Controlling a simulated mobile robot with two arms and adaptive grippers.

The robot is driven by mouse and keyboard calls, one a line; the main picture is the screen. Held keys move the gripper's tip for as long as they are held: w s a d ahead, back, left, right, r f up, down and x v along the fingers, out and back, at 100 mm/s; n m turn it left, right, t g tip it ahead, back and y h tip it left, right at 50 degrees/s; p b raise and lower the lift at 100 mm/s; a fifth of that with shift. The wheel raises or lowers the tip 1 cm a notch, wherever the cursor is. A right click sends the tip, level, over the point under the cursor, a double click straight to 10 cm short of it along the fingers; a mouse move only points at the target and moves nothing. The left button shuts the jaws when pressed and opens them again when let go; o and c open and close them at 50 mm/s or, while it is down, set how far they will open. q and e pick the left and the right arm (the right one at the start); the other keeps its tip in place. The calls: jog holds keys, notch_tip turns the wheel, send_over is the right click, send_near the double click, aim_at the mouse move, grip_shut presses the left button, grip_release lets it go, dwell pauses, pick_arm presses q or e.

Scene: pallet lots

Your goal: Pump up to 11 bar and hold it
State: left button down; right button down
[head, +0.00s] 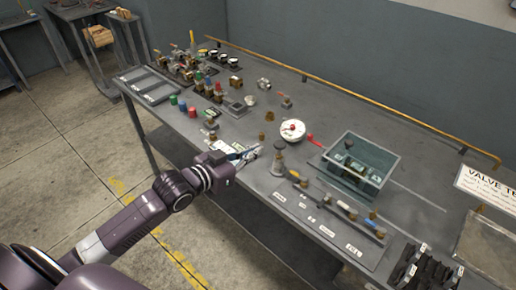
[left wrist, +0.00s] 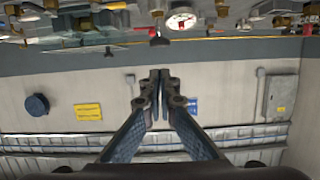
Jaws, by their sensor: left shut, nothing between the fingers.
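A tank pump (head: 350,178) with grey-green walls stands on the bench right of centre. A lever with a red end (head: 311,137) reaches out from it toward the upper left. A round white gauge (head: 292,130) is beside that red end; a white dial also shows in the left wrist view (left wrist: 182,20). Its reading is too small to tell. My left gripper (head: 256,151) is over the bench's front edge, left of the lever and apart from it. Its fingers (left wrist: 160,75) are shut and empty in the left wrist view. My right gripper is out of view.
A dark-topped post (head: 279,148) stands just right of my left gripper. Tools lie on a labelled mat (head: 328,228) at the front. Fittings and coloured caps (head: 191,111) crowd the left half. A yellow pipe (head: 400,124) runs along the back; black racks (head: 402,270) are front right.

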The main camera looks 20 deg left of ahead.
pick_arm(q)
notch_tip(320, 180, up, 3)
jog(key=shift+w+a+r+p, duration=0.1)
jog(key=shift+w+a+p, duration=0.05)
jog(key=shift+p, duration=0.8)
jog(key=p, duration=0.3)
send_over(280, 146)
jog(key=a, duration=0.1)
jog(key=shift+s+a+f, duration=0.1)
jog(key=shift+s+f, duration=0.1)
jog(key=shift+f, duration=0.35)
jog(key=shift+s+a+f, duration=0.1)
jog(key=shift+s+f, duration=0.05)
jog(key=shift+f, duration=0.4)
jog(key=shift+s+f, duration=0.2)
jog(key=shift+f, duration=1.95)
